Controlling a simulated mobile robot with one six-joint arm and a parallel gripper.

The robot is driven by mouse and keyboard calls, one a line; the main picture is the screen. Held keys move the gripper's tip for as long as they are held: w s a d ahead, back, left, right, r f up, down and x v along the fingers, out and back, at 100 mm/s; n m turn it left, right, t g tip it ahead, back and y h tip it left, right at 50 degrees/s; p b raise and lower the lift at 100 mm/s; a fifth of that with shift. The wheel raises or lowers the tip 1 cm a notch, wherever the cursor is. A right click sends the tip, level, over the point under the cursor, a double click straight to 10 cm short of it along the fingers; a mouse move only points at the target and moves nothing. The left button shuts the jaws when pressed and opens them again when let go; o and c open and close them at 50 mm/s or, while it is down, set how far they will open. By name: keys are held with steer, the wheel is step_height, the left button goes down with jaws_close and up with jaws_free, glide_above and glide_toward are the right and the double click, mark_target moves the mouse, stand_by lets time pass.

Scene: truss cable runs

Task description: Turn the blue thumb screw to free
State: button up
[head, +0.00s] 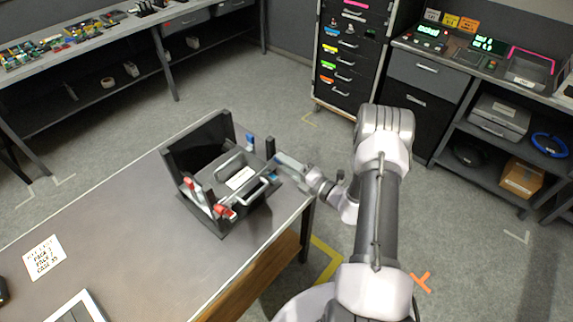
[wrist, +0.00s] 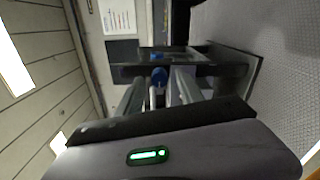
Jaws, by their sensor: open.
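A black fixture (head: 198,142) stands on the table and holds a dark grey case with a handle (head: 228,178). Blue parts (head: 249,141) show at its far right side. In the wrist view the blue thumb screw (wrist: 158,75) sits ahead, close to the dark fixture frame (wrist: 205,70). My gripper (head: 280,160) reaches in from the right, beside the fixture. In the wrist view its two fingers (wrist: 157,92) are apart, with the blue screw head in line with the gap between them. I cannot tell whether they touch it. The screw's turn position cannot be read.
Red parts (head: 222,210) are on the fixture's near left side. A printed card (head: 44,257) lies on the table at left. The table's right edge (head: 300,215) is just below my gripper. A drawer cabinet (head: 345,60) and shelves stand behind. The floor between is clear.

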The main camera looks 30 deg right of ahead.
steer(key=p+v, duration=0.2)
steer(key=v, duration=1.5)
steer(key=shift+s, duration=0.2)
steer(key=shift+r, duration=0.15)
steer(key=s+a+r+n+g+y+b, duration=0.1)
steer(key=a+r+n+g+y+b, duration=0.1)
steer(key=a+r+n+g, duration=0.75)
steer(key=a+r+n+g+y+b, duration=0.2)
steer(key=a+r+n+g, duration=0.35)
steer(key=a+n, duration=0.85)
steer(key=s+a+r+n+t+h+b, duration=0.1)
steer(key=s+r+n+t+h, duration=0.1)
steer(key=n, duration=0.8)
steer(key=s+a+r+n+t+h+b, duration=0.1)
steer(key=s+a+r+n+h+b, duration=0.1)
steer(key=s+r+n+h, duration=0.3)
steer(key=s+n+h, duration=0.1)
steer(key=s+n, duration=0.3)
steer(key=n, duration=0.1)
steer(key=shift+a+t, duration=0.3)
steer(key=shift+t, duration=0.1)
